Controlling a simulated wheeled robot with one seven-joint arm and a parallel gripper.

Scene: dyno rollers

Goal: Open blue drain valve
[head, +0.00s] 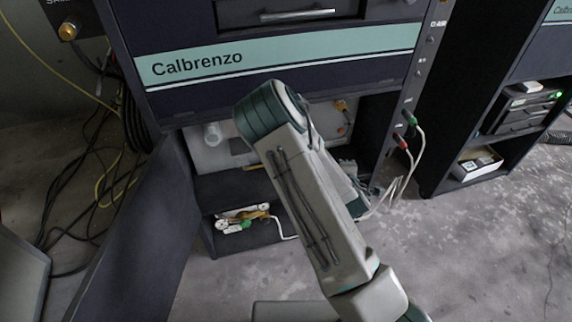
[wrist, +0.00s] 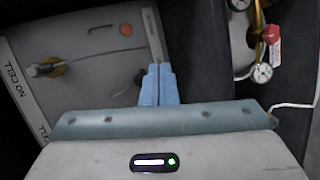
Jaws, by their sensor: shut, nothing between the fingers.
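No plainly blue valve shows in either view. In the wrist view a valve-like fitting with a grey handle and brass body (wrist: 48,67) sits on a grey panel (wrist: 90,45), at the left; I cannot tell whether it is the drain valve. My gripper (wrist: 158,70) has light blue fingers pressed together with nothing between them. The fingertips appear in front of the panel's edge, to the right of the fitting; I cannot tell whether they touch it. In the head view my arm hides the gripper and part of the open lower cabinet.
The wrist view shows a red-handled brass fitting (wrist: 271,35) with gauges at upper right. In the head view brass and white parts (head: 245,218) lie in the cabinet's low compartment. An open dark door (head: 135,235) stands left, cables (head: 98,150) beyond it.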

